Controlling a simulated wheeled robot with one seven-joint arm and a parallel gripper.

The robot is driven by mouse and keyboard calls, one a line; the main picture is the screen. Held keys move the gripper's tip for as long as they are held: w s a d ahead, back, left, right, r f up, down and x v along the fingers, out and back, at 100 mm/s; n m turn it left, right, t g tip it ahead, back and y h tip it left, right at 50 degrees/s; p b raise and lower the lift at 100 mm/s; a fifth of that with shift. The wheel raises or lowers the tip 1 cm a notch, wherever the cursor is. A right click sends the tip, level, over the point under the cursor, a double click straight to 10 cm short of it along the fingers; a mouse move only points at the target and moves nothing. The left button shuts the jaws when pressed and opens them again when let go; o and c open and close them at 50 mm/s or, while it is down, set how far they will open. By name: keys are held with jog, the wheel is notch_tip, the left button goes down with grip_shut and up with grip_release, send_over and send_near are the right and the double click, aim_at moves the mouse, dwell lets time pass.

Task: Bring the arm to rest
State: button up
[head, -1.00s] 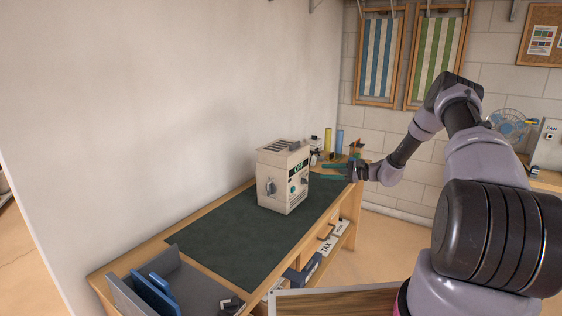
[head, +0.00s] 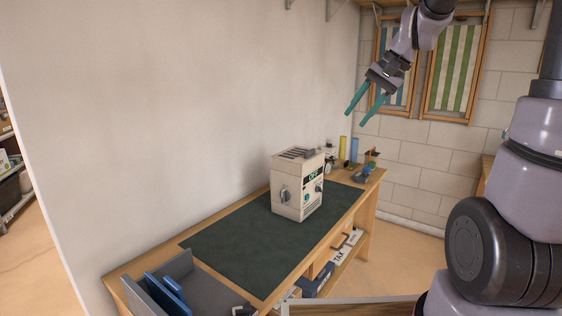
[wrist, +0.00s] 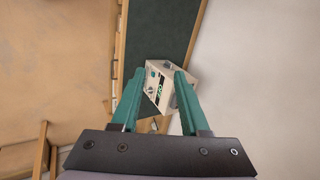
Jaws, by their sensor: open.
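My gripper (head: 362,108) is raised high above the right end of the desk in the head view, its two teal fingers pointing down and to the left. The fingers are apart with nothing between them. In the wrist view my gripper (wrist: 152,80) shows the same open fingers, with the desk far below. My arm bends up along the right side of the head view, and its upper part runs out of the frame. The gripper touches nothing.
A cream box-shaped device (head: 298,188) marked OFF stands on the dark mat (head: 235,240) of the wooden desk (head: 150,262). A grey tray (head: 190,290) with blue parts is at the near end. Striped panels (head: 455,75) hang on the back wall.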

jog(key=s+d+r+t+h, duration=0.1)
jog(key=s+d+r+t, duration=0.1)
jog(key=s, duration=0.6)
jog(key=s+d+r+n+t+h, duration=0.1)
jog(key=s+d+r+t+h, duration=0.1)
jog(key=s, duration=0.7)
jog(key=shift+d+r+n, duration=0.25)
jog(key=shift+d+n, duration=0.05)
jog(key=shift+d, duration=0.1)
